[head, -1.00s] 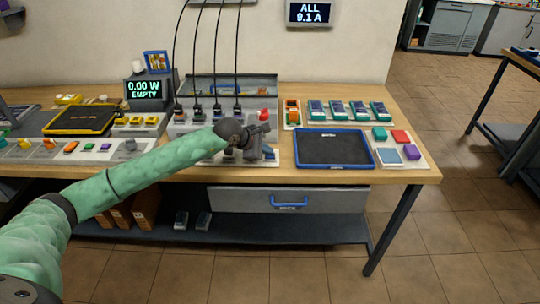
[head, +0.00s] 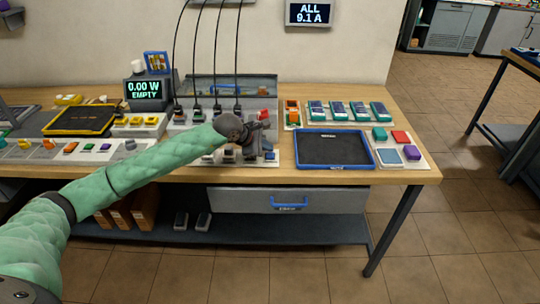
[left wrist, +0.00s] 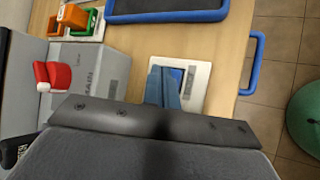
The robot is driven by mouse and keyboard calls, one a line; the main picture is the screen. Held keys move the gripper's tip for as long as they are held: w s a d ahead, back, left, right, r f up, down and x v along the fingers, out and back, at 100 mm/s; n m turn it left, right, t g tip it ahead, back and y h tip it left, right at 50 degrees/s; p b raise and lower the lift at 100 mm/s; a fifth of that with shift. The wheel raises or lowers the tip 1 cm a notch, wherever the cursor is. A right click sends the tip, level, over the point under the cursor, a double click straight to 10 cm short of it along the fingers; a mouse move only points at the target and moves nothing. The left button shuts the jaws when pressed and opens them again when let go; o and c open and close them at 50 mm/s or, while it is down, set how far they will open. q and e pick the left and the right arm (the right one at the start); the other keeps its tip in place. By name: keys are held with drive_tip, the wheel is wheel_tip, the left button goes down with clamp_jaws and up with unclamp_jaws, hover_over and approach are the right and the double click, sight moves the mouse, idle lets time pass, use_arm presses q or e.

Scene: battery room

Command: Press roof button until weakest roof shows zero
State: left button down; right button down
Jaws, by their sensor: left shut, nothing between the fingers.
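My left gripper (head: 262,146) is shut and empty over the front right of the grey panel (head: 178,128) on the bench. A blue piece (head: 270,155) shows just below the gripper in the head view. No label reading roof is legible. A wall display (head: 310,13) reads ALL 9.1 A. My right gripper is not in view.
A red switch (left wrist: 52,77) stands by the word MAIN. Black cables rise from the panel's back. A blue-rimmed dark tray (head: 297,164) lies to the right. A small display (head: 143,90) reads 0.00 W EMPTY. A drawer with a blue handle (head: 289,203) is below the bench top.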

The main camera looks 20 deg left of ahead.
sight(267, 156)
use_arm(q)
drive_tip(key=shift+r, duration=2.55)
